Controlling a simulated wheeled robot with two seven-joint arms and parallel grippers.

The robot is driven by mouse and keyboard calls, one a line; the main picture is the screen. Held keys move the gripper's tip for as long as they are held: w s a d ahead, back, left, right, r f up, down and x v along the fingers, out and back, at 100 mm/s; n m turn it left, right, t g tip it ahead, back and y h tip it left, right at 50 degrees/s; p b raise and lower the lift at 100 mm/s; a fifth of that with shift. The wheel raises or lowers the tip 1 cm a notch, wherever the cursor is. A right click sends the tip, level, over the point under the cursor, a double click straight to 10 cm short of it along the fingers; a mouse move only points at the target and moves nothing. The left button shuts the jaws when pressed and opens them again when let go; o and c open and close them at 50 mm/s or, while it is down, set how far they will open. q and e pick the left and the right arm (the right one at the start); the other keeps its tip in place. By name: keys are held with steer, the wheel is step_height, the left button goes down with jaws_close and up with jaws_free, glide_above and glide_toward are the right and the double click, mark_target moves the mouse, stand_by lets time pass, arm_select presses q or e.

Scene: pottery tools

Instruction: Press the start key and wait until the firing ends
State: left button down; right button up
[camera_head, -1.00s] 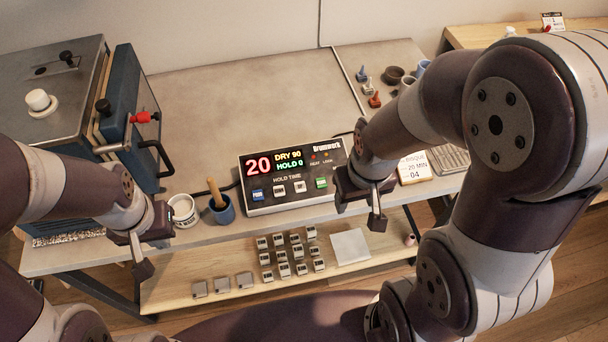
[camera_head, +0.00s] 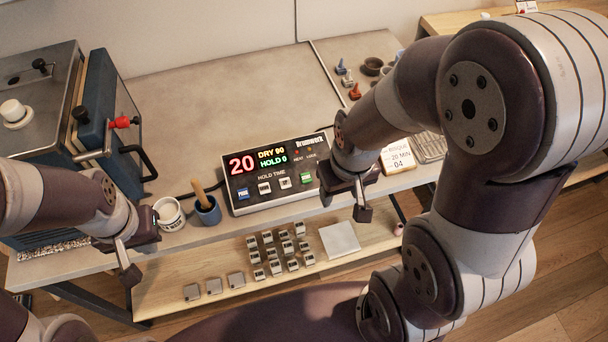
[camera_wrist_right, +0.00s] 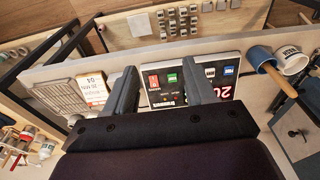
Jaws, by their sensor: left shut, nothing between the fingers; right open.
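The kiln controller (camera_head: 275,172) sits on the table; its display reads 20, DRY 90 and HOLD 0. Its front row has a blue key (camera_head: 243,194), two white keys and a green key (camera_head: 306,179). A red light shows near HEAT. In the right wrist view the controller (camera_wrist_right: 218,90) appears upside down between and beyond my fingers. My right gripper (camera_head: 362,200) is just right of the controller, in front of the table edge; its fingers (camera_wrist_right: 158,88) are apart and empty. My left gripper (camera_head: 128,262) is shut and empty, left of the controller before the table edge.
The kiln (camera_head: 40,100) with its blue door (camera_head: 100,115) stands at the left. A white cup (camera_head: 170,214) and a blue cup with a wooden handle (camera_head: 208,212) stand left of the controller. A card (camera_head: 398,158) stands right. Small blocks lie on the lower shelf (camera_head: 200,271).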

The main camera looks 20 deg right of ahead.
steer(key=shift+c, duration=0.4)
jaws_close()
stand_by(1.5)
